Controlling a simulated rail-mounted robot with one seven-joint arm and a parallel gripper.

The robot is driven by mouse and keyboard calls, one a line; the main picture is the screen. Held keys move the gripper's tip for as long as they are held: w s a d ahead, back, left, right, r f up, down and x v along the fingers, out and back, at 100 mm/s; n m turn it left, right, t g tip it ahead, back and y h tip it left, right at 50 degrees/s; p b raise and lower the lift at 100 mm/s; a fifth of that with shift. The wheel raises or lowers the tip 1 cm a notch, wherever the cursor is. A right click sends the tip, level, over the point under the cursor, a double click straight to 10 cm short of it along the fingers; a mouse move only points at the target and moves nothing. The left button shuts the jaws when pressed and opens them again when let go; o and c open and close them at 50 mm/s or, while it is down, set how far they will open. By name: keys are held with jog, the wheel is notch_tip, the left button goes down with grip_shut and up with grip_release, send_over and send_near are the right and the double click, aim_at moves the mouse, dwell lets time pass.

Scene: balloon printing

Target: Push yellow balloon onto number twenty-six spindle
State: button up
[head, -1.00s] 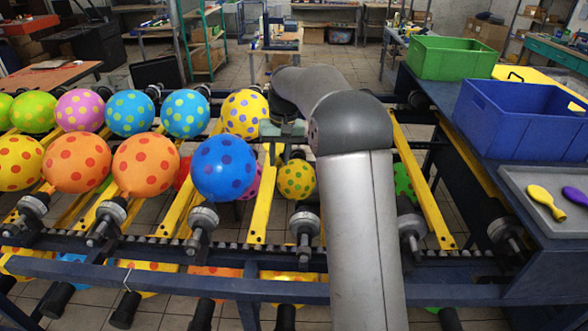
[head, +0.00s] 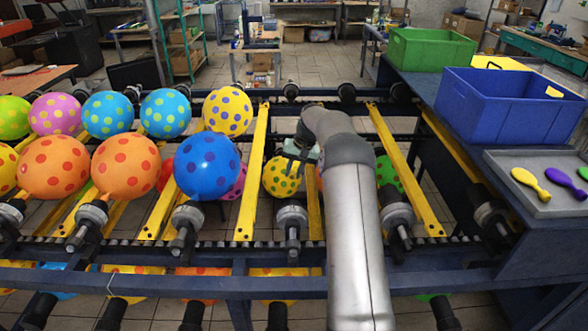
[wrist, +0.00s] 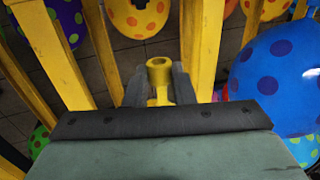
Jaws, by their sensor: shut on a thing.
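My gripper (wrist: 159,88) is shut on a small uninflated yellow balloon (wrist: 159,72), whose ring-shaped mouth shows between the fingertips in the wrist view. In the head view my gripper (head: 303,152) hangs over the middle of the rack, partly behind my arm, and the held balloon cannot be made out. Grey spindles stand along the near rail, one (head: 291,216) nearer than my gripper and another (head: 397,208) to the right of my arm. No spindle number is readable, so I cannot tell which is twenty-six. The held balloon is not seen touching a spindle.
An inflated blue balloon (head: 207,167) stands left of my gripper; others fill the left side. A dotted yellow balloon (head: 281,177) hangs lower, behind the bars. At right are a blue crate (head: 508,112), a green crate (head: 425,54) and a tray (head: 530,205) with yellow and purple balloons.

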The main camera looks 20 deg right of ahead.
jog(key=s+a+f+b, duration=0.1)
jog(key=s+f+b, duration=0.2)
jog(key=f+b, duration=0.2)
jog(key=shift+s+a+f+b, duration=0.15)
jog(key=shift+a+f+b, duration=0.2)
jog(key=shift+f, duration=0.45)
jog(key=shift+s+a+b, duration=0.2)
jog(key=shift+s+b, duration=0.25)
jog(key=shift+s, duration=0.15)
dwell(1.4)
jog(key=o, duration=0.8)
jog(key=shift+o, duration=0.2)
jog(key=p+v, duration=0.5)
jog(key=v, duration=0.4)
